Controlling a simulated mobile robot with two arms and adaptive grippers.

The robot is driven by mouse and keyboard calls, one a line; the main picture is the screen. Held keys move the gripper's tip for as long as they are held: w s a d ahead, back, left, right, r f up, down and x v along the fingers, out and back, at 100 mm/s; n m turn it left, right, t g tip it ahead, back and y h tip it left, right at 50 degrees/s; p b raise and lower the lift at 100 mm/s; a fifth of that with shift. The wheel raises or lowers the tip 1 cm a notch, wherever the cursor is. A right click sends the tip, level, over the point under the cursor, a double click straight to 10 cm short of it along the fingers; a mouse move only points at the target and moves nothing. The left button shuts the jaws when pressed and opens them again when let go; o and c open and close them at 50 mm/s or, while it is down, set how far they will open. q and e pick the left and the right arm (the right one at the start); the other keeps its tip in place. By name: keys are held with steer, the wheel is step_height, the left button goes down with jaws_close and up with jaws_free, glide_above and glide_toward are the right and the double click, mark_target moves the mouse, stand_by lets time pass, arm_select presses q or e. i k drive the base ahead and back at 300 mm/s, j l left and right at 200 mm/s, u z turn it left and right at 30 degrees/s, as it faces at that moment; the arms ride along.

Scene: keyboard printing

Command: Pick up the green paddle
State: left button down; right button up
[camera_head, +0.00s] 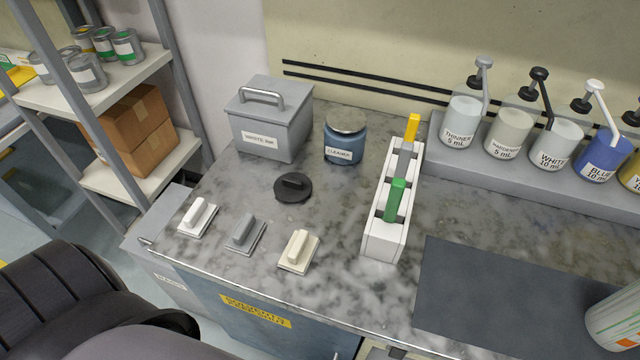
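The green paddle (395,199) stands in the front part of a white slotted holder (383,246) on the marble-patterned counter. Its green upper part shows; its lower end is hidden inside the holder. Neither of my grippers is in view.
Flat handled blocks, white (198,218), grey (246,235) and cream (299,251), lie left of the holder, with a black round lid (293,187). Behind are a waste ink box (269,119) and cleaner jar (345,139). Pump bottles (507,130) line the right. A dark mat (480,290) is partly clear.

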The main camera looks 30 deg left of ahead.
mark_target(398, 185)
steer(key=u, duration=0.3)
steer(key=k+l+z, duration=0.1)
steer(key=l, duration=0.2)
steer(key=k+l+z, duration=0.2)
steer(key=l, duration=0.4)
steer(key=k+l+z, duration=0.15)
steer(key=k+l, duration=0.05)
steer(key=l, duration=0.1)
